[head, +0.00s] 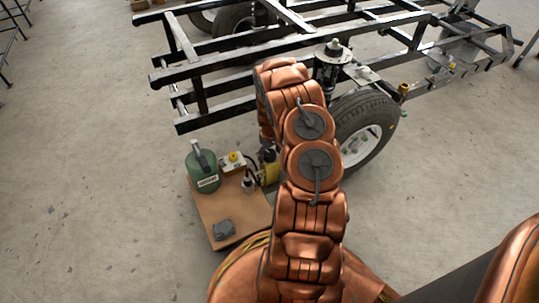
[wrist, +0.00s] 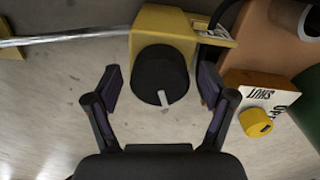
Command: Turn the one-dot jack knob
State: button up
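In the wrist view a round black knob (wrist: 160,72) with a white pointer bar sits on a yellow jack body (wrist: 170,22). The bar points toward the bottom of the picture, tilted slightly. No dots can be made out on the jack. My gripper (wrist: 161,88) is open, with one finger to the left and one to the right of the knob. Gaps show between the knob and both fingers. In the head view the yellow jack (head: 270,167) shows beside my arm, which partly hides it; my gripper is hidden there.
A white box (wrist: 248,92) with a yellow knob (wrist: 256,122) and printed letters stands right of my right finger. A green can (head: 202,170) and a grey item (head: 223,229) are on the brown board (head: 208,215). A wheel (head: 366,135) and metal frame (head: 185,73) stand beyond.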

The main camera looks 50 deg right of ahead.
jog(key=c, duration=1.1)
jog(key=shift+m, duration=0.3)
jog(key=m+p, duration=0.1)
jog(key=m, duration=0.3)
jog(key=shift+m+p, duration=0.85)
jog(key=shift+m, duration=1.35)
jog(key=o, duration=1.1)
jog(key=shift+o, duration=0.2)
